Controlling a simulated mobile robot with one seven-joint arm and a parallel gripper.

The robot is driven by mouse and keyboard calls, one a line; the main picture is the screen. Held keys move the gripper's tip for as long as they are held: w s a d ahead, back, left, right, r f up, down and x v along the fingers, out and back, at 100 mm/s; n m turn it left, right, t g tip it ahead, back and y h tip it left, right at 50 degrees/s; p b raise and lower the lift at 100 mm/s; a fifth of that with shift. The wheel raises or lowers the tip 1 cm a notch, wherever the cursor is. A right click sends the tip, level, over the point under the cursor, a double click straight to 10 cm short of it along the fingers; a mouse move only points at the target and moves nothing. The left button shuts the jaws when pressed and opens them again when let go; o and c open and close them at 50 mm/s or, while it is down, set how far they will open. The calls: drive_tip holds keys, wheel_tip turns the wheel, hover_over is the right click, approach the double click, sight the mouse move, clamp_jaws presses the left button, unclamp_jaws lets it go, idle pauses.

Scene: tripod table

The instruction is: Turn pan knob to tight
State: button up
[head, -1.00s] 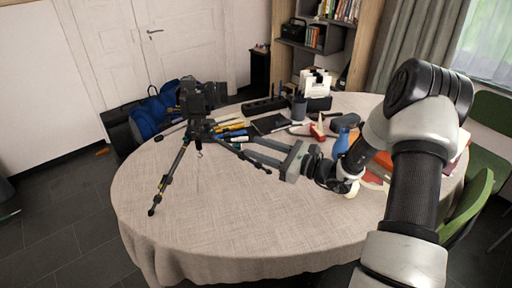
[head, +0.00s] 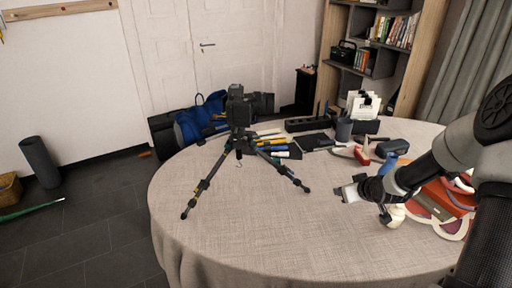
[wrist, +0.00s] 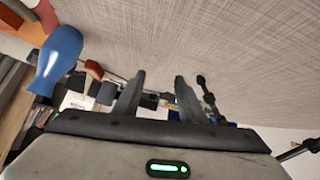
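A black camera (head: 238,108) sits on top of a dark tripod (head: 203,187), which stands upright with spread legs on the cloth-covered round table (head: 260,225). The pan knob is too small to make out. My gripper (head: 343,193) is above the table, to the right of the tripod and apart from its right leg. In the wrist view the two dark fingers of my gripper (wrist: 160,82) stand apart with nothing held between them. Part of the tripod (wrist: 208,96) shows beyond the right finger, and its head is largely hidden there.
Pens and tools (head: 280,150) lie behind the tripod. A black cup (head: 344,129), a blue vase (head: 389,165), a red box (head: 447,197) and a dark case (head: 392,148) crowd the right side. The front of the table is clear.

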drive_tip(key=w+a+r+n+t+y, duration=0.3)
drive_tip(key=a+r+n+y, duration=0.2)
drive_tip(key=a+r+n, duration=0.15)
drive_tip(key=n+g+y+b, duration=0.2)
drive_tip(key=n+y, duration=0.6)
drive_tip(key=n, duration=0.1)
approach(253, 141)
drive_tip(key=b+x, duration=0.1)
drive_tip(key=x, duration=0.7)
drive_tip(key=shift+w+a+b, duration=0.2)
drive_tip(key=shift+a+b, duration=0.1)
drive_tip(key=shift+a, duration=0.05)
drive_tip(key=shift+c, duration=0.3)
clamp_jaws()
